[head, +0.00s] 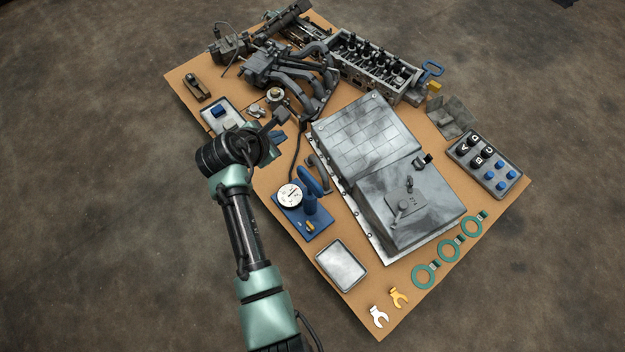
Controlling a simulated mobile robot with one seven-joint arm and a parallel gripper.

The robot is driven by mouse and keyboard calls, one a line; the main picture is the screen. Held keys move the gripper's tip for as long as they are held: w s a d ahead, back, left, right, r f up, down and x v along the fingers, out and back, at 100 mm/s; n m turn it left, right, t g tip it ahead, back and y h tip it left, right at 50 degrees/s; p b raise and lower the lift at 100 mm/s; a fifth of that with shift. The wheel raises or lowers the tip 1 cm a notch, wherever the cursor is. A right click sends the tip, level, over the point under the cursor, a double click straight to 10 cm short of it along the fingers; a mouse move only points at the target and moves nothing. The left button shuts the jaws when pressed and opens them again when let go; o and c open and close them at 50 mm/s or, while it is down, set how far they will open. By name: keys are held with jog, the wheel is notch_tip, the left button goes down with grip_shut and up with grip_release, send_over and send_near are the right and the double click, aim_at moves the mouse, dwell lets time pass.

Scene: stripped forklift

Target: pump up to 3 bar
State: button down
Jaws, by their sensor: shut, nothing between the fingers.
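A blue hand pump (318,219) stands on the brown board, left of the big grey metal housing. Its round white gauge (290,195) faces up; the needle is too small to read. A blue curved part (314,178) rises behind the gauge, and a brass fitting sits at the front of the base. A dark hose runs up from beside the pump toward the engine parts. My gripper (281,122) is shut and empty, above and left of the pump, apart from the gauge. It partly hides a blue item behind it.
The large grey housing (405,205) fills the board's middle. Engine parts (295,75) and a cylinder head (372,68) crowd the back. A tray of knobs (485,165) is at right.

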aim_at(308, 178)
jog(key=s+d+f+n+g+b, duration=0.1)
jog(key=s+f+n, duration=0.1)
jog(key=f, duration=0.4)
jog(key=s+d+f+n+g+h+b, duration=0.1)
jog(key=s+f+n+b, duration=0.1)
jog(key=f, duration=0.4)
jog(key=shift+s, duration=0.5)
jog(key=b+x, duration=0.4)
jog(key=b, duration=0.2)
jog(key=shift+d+f, duration=0.15)
jog(key=shift+f, duration=0.25)
jog(key=b+x, duration=0.1)
jog(key=b, duration=0.1)
jog(key=shift+w+d+f+b, duration=0.2)
jog(key=shift+w+d+b, duration=0.05)
jog(key=shift+b, duration=0.15)
jog(key=shift+w+d+f, duration=0.1)
jog(key=shift+w+d, duration=0.05)
